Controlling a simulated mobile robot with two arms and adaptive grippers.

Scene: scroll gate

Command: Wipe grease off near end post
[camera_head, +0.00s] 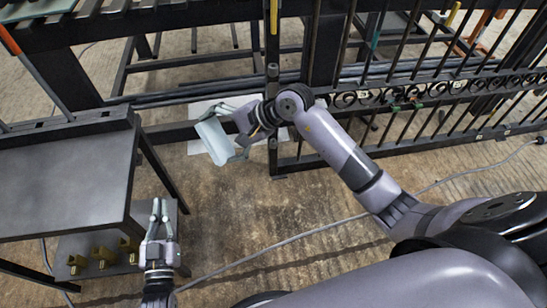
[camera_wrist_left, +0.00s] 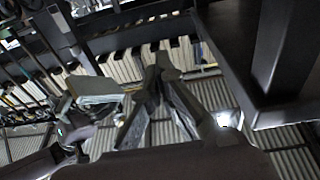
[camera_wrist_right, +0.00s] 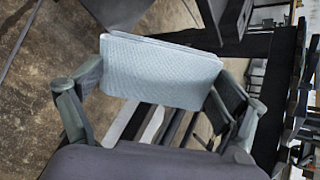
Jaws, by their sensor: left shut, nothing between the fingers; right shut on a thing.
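The gate's near end post (camera_head: 272,125) is a dark upright bar at the middle of the head view, with its foot on the floor. I cannot make out grease on it. My right gripper (camera_head: 222,133) is shut on a pale blue cloth (camera_head: 214,142), just left of the post. The cloth looks apart from the post. In the right wrist view the folded cloth (camera_wrist_right: 160,70) spans between the two fingers. My left gripper (camera_head: 160,207) is shut and empty, low beside the dark table; its closed fingers also show in the left wrist view (camera_wrist_left: 158,75).
The black gate with scrollwork (camera_head: 400,95) runs right from the post. A dark table (camera_head: 65,185) stands at left, with several brass-coloured blocks (camera_head: 103,257) on a low shelf. A white sheet (camera_head: 196,147) lies behind the cloth. A cable (camera_head: 290,238) crosses the open floor.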

